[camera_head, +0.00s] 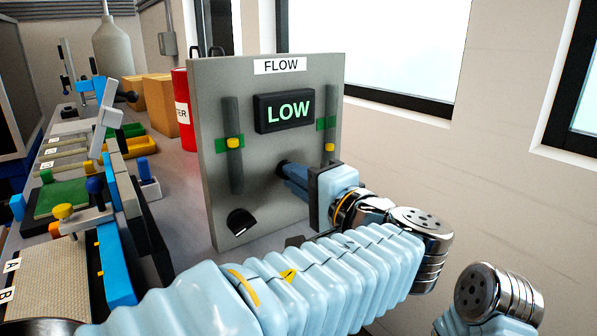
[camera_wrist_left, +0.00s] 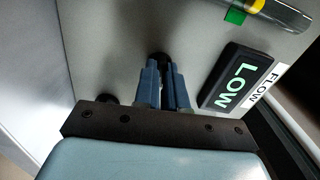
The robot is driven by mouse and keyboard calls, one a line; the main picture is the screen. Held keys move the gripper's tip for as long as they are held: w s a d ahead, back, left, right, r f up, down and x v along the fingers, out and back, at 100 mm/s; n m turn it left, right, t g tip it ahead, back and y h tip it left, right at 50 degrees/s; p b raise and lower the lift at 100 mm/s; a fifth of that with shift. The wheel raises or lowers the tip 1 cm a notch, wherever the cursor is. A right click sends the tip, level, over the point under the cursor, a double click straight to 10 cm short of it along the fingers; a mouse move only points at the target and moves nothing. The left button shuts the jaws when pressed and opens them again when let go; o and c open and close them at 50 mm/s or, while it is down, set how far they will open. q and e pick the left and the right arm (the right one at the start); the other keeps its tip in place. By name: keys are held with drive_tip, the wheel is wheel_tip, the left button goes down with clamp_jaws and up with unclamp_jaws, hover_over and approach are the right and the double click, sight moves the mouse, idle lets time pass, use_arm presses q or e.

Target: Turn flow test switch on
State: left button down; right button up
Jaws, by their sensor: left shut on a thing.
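The grey flow panel (camera_head: 262,208) stands upright with a "FLOW" label and a display (camera_head: 284,109) reading "LOW" in green. A small dark switch (camera_head: 283,167) sits below the display, mostly hidden by my fingers. My left gripper (camera_head: 292,175) reaches it from the right, shut on the switch. In the left wrist view the two blue fingers (camera_wrist_left: 167,88) are close together at the dark switch (camera_wrist_left: 158,59), against the panel face. Whether the switch is on or off cannot be told. My right gripper is out of view.
A black dial (camera_head: 241,221) is at the panel's lower left. A red container (camera_head: 182,110) stands behind the panel. Trays and coloured fixtures crowd the left bench. A wall with windows is at the right.

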use_arm(q)
drive_tip(key=shift+m, duration=0.5)
drive_tip(key=c, duration=1.2)
unclamp_jaws()
drive_tip(key=v, duration=1.4)
drive_tip(key=shift+b, duration=0.4)
